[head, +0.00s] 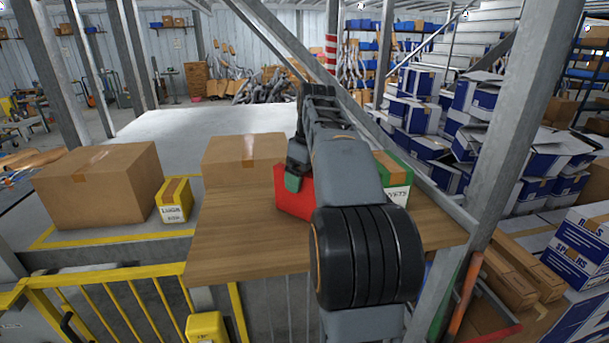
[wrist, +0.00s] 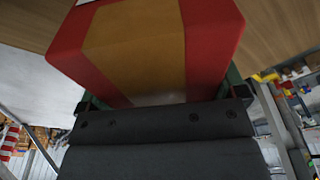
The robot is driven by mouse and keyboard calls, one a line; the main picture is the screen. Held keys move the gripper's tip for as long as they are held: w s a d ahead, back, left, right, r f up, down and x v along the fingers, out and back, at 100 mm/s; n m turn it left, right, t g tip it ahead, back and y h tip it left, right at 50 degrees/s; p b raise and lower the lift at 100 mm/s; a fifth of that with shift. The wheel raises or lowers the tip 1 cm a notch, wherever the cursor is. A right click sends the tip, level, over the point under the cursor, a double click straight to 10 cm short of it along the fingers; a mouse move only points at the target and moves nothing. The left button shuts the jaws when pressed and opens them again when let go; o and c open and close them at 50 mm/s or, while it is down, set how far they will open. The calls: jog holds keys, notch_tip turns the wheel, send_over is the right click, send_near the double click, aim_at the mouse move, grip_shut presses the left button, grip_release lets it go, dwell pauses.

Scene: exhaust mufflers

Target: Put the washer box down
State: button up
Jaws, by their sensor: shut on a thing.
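The red box, which I take as the washer box (head: 293,195), is in my gripper (head: 294,180). In the head view it is at the wooden tabletop (head: 235,245), partly hidden behind my arm. The frames do not make clear whether its underside touches the wood. In the wrist view the red box (wrist: 215,45) fills the space between the fingers, with a broad brown band along its middle. My gripper is shut on it, and the green finger pads show at both sides.
A green box with a white label (head: 396,185) stands right of my arm. A brown carton (head: 243,152) is behind the red box. A yellow box (head: 174,201) and a larger carton (head: 98,186) stand left. A grey post (head: 505,130) rises at right. The tabletop's front left is clear.

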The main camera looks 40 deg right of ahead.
jog(key=shift+f, duration=0.1)
jog(key=o, duration=1)
jog(key=r, duration=0.4)
jog(key=s+r+p, duration=0.1)
jog(key=r, duration=0.3)
jog(key=r+p, duration=0.1)
jog(key=r, duration=0.3)
jog(key=shift+s+d+r, duration=0.1)
jog(key=shift+s+d, duration=0.2)
jog(key=shift+a, duration=0.1)
